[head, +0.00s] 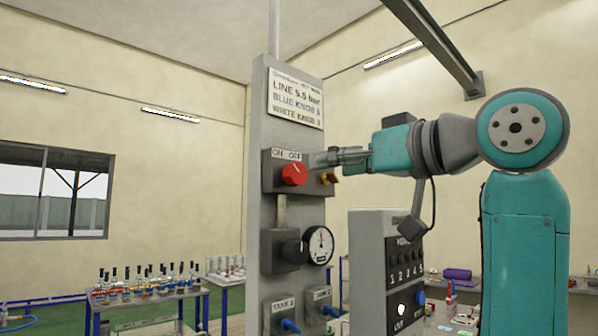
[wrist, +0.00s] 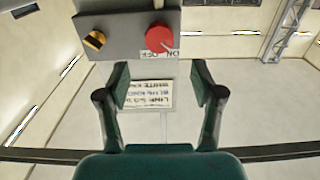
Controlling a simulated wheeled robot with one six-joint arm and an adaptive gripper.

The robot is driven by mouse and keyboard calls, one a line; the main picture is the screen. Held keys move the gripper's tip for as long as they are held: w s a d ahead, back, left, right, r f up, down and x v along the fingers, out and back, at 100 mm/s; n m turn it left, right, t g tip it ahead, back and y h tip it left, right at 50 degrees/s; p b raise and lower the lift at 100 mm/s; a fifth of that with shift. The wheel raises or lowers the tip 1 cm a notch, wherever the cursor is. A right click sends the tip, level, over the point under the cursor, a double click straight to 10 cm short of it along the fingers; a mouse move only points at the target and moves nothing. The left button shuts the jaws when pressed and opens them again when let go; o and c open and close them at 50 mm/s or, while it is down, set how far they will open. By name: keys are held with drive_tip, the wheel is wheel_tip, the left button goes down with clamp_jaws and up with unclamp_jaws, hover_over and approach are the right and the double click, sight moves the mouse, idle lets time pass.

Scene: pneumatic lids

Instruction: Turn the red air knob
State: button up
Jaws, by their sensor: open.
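The red air knob (head: 293,174) sits on a grey box on the upright panel, under a label reading ON OFF; a pale pointer mark shows on it. In the wrist view the red knob (wrist: 159,38) is at the top, beyond and slightly right of the middle between my fingers. My gripper (head: 318,160) is in front of the panel, close to the knob box. In the wrist view my gripper (wrist: 158,85) has its fingers apart with nothing between them. The knob appears apart from the fingers.
A yellow-orange knob (head: 329,178) is on the same box. A sign (head: 296,98) is above, and a pressure gauge (head: 320,245) and blue tank valves (head: 289,325) are below. A grey console (head: 376,260) stands right of the panel. A table (head: 150,300) with several bottles is left.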

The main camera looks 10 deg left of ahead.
sight(300, 171)
drive_tip(key=x, duration=0.8)
drive_tip(key=shift+w+a, duration=0.15)
drive_tip(key=shift+w, duration=0.05)
drive_tip(key=c, duration=1.1)
